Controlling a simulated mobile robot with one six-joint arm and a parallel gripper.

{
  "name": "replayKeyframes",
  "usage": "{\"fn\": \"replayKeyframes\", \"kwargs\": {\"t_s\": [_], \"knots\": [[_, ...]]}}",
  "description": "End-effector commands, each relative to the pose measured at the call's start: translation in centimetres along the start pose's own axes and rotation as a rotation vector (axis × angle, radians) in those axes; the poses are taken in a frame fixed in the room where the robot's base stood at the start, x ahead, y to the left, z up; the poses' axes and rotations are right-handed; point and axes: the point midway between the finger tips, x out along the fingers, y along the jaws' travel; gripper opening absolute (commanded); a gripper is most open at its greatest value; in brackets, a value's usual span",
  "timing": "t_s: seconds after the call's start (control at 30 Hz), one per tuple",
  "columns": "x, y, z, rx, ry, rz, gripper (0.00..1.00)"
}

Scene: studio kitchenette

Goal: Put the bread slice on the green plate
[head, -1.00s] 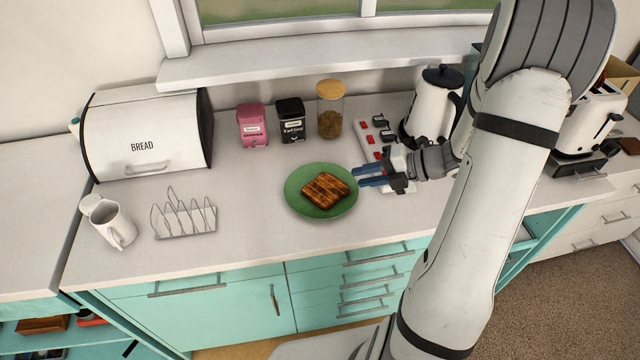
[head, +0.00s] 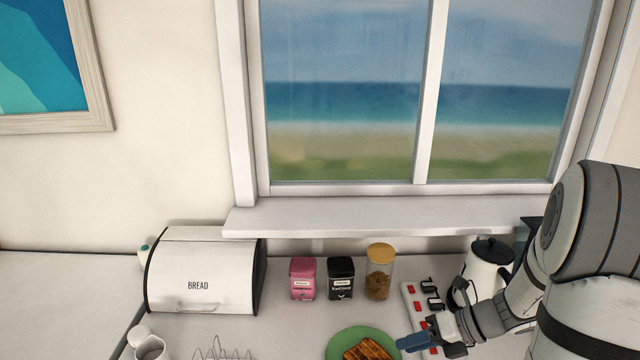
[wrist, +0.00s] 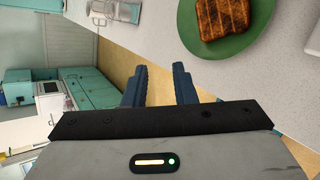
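The bread slice (head: 368,350), browned with dark grill marks, lies on the green plate (head: 343,340) on the counter. The lower part of both is cut off in the head view. In the wrist view the bread slice (wrist: 222,14) rests flat on the green plate (wrist: 262,22) at the upper right. My gripper (head: 406,343) is just right of the plate in the head view. In the wrist view its two blue fingers (wrist: 160,84) stand apart with nothing between them, clear of the bread.
A white bread bin (head: 200,275) stands at the left, with a toast rack (head: 222,352) and a white jug (head: 150,347) in front. A pink tin (head: 303,278), a black tin (head: 341,278) and a glass jar (head: 379,275) stand behind the plate. A kettle (head: 487,265) is near my arm.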

Motion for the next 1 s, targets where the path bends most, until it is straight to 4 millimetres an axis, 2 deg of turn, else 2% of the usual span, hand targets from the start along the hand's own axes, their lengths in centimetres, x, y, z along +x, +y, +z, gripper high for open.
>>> {"fn": "replayKeyframes", "kwargs": {"t_s": [0.03,0.2,0.4,0.6,0.7,0.8,1.0], "knots": [[0.6,1.4,-0.8,-0.191,0.063,-0.033,0.24],[1.0,5.0,-3.7,-0.844,0.296,-0.102,0.24],[0.4,7.7,-6.9,-1.601,0.600,-0.114,0.24],[-1.0,9.3,-9.1,-2.288,0.947,-0.060,0.24],[-1.8,9.8,-9.7,-2.534,1.104,-0.020,0.24],[-2.3,10.2,-9.9,-2.694,1.222,0.018,0.24],[-2.5,10.7,-10.0,-2.801,1.312,0.053,0.24]]}}
